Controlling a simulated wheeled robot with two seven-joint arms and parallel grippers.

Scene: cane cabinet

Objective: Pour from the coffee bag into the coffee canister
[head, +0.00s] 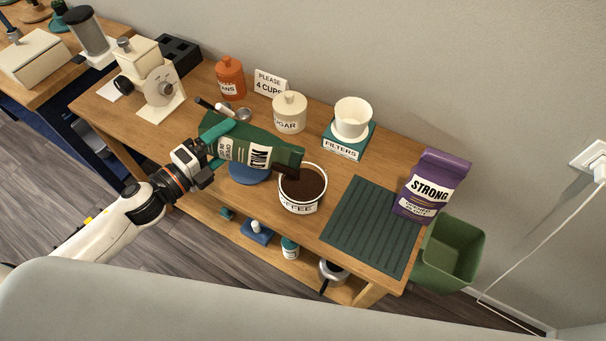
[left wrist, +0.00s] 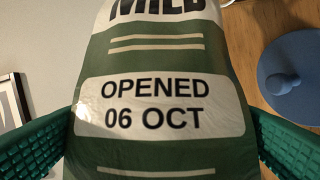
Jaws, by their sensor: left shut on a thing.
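The green coffee bag (head: 284,151), labelled MILD, lies tipped over on its side in the air. Its mouth end points right, by the coffee canister. My left gripper (head: 221,146) is shut on the bag near its base. In the left wrist view the bag (left wrist: 150,60) reads "OPENED 06 OCT" and sits between the green fingers of the gripper (left wrist: 160,135). The white coffee canister (head: 299,208) stands upright and open on the table, with dark brown coffee inside. The bag's mouth is at the canister's upper left rim. My right gripper is not in view.
A blue lid (head: 249,174) lies under the bag; it also shows in the wrist view (left wrist: 292,88). A sugar jar (head: 289,113), a filters box (head: 345,147) and an orange jar (head: 230,78) stand behind. A green mat (head: 368,229) and purple STRONG bag (head: 432,187) are right.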

